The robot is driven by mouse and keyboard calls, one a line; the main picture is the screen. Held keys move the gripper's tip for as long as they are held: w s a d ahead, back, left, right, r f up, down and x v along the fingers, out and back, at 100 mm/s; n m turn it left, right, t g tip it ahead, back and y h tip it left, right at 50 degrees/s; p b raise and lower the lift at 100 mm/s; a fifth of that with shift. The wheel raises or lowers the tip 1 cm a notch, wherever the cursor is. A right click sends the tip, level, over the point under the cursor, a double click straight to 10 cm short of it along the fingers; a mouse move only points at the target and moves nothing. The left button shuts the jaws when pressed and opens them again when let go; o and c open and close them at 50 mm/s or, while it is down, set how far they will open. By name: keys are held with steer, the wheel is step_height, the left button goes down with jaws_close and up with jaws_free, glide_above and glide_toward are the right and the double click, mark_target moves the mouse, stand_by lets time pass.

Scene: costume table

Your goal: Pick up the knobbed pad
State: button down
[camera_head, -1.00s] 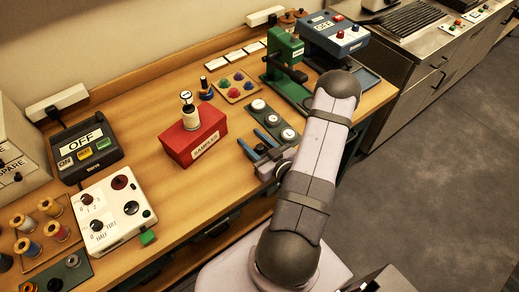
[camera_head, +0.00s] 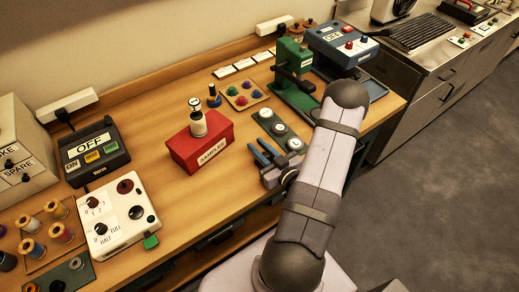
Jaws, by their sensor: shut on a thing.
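My gripper (camera_head: 260,149) is low over the front part of the wooden table, right of the red SAMPLES box. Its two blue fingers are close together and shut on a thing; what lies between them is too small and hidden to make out. A dark green strip (camera_head: 272,121) with round white-topped pieces lies just right of the fingers, apart from the held thing as far as I can see. I cannot tell for sure which thing is the knobbed pad.
The red SAMPLES box (camera_head: 186,155) with a white-labelled bottle (camera_head: 198,124) stands left of my gripper. A tray with coloured knobs (camera_head: 231,98) and a green press (camera_head: 297,72) are behind. A white control box (camera_head: 129,230) stands at front left. Bare wood (camera_head: 160,195) lies between.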

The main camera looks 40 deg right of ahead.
step_height(320, 180, up, 9)
steer(key=shift+r+b, duration=0.2)
steer(key=shift+b, duration=0.2)
stand_by(0.4)
